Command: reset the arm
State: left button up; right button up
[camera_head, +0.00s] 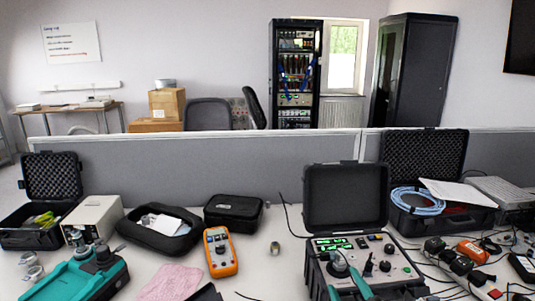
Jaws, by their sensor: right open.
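My right gripper (402,291) shows only as a dark shape cut off by the bottom edge, in front of the calibration case. It is open, and I see nothing held in it. My left gripper is not clearly visible. The open black calibration case (345,195) stands right of centre with lit green displays on its panel (345,243).
An orange multimeter (220,252), pink cloth (170,283) and small metal cylinder (275,248) lie left of the case. Black plugs and cables (462,265) crowd the right. Open cases stand at both sides. A grey partition (190,166) closes the back. Table between multimeter and case is mostly clear.

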jog(key=s+d+f+m+g+h, duration=0.45)
jog(key=s+f+m+g, duration=0.45)
jog(key=f, duration=0.6)
jog(key=s+f+m+g+y, duration=0.1)
jog(key=s+f+g, duration=0.25)
jog(key=s, duration=0.45)
jog(key=s+f+g+y, duration=0.1)
jog(key=s+f+g, duration=0.25)
jog(key=s, duration=0.55)
notch_tip(320, 180, down, 26)
jog(key=r, duration=0.1)
jog(key=s+d+f+g, duration=0.2)
jog(key=s+d+f, duration=0.1)
jog(key=s+f, duration=1.3)
jog(key=shift+s+d+f+n, duration=0.2)
jog(key=shift+s+f+n, duration=0.15)
jog(key=shift+f, duration=0.2)
jog(key=shift+h, duration=0.25)
